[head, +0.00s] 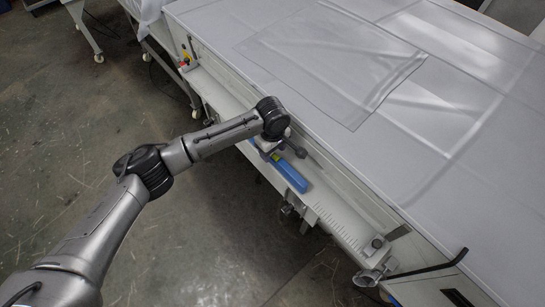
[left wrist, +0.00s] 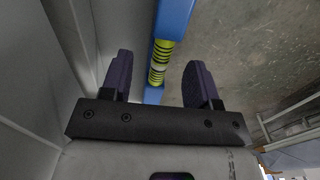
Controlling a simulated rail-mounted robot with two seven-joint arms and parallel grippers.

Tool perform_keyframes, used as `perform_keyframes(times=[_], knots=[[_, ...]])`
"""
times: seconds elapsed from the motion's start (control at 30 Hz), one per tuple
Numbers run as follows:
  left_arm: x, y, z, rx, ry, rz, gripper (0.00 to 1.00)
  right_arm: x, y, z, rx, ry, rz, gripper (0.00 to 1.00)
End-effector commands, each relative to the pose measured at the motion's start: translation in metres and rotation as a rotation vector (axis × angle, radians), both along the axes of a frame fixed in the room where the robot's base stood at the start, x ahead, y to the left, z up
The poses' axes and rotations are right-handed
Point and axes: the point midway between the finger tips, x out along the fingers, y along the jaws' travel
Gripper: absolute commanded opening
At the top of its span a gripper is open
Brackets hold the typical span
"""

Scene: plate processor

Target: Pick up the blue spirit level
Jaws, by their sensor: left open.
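The blue spirit level (head: 291,176) lies along the narrow ledge on the side of the machine in the head view. Its far end is hidden under my left gripper (head: 270,150). In the left wrist view, the level (left wrist: 174,18) runs between the two dark fingers of my left gripper (left wrist: 158,60), with a yellow-green vial section showing. The fingers are open, with a visible gap on each side of the level. Whether they reach down around it is hard to tell. My right gripper is in neither view.
The ledge (head: 330,207) runs along the large white table (head: 460,170), with a clear sheet (head: 332,62) on top. A small yellow and red item (head: 186,56) sits farther along the ledge. A black bent handle (head: 430,267) sticks out near the front. Open concrete floor (head: 200,230) lies left.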

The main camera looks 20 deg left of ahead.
Motion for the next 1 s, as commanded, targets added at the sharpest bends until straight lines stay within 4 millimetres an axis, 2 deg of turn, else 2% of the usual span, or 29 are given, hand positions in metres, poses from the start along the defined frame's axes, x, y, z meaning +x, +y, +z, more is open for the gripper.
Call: perform_keyframes(times=[0.03,0.17,0.47,1.0], knots=[[0.0,0.0,-0.007,0.0,0.001,0.0,0.55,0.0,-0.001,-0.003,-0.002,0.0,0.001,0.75],[0.0,0.0,-0.016,0.0,0.0,0.0,0.55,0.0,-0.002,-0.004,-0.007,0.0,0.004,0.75],[0.0,0.0,-0.018,0.0,0.0,-0.001,0.55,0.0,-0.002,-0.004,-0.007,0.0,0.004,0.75],[0.0,0.0,-0.018,0.0,0.0,-0.001,0.04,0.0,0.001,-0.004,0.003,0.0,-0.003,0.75]])
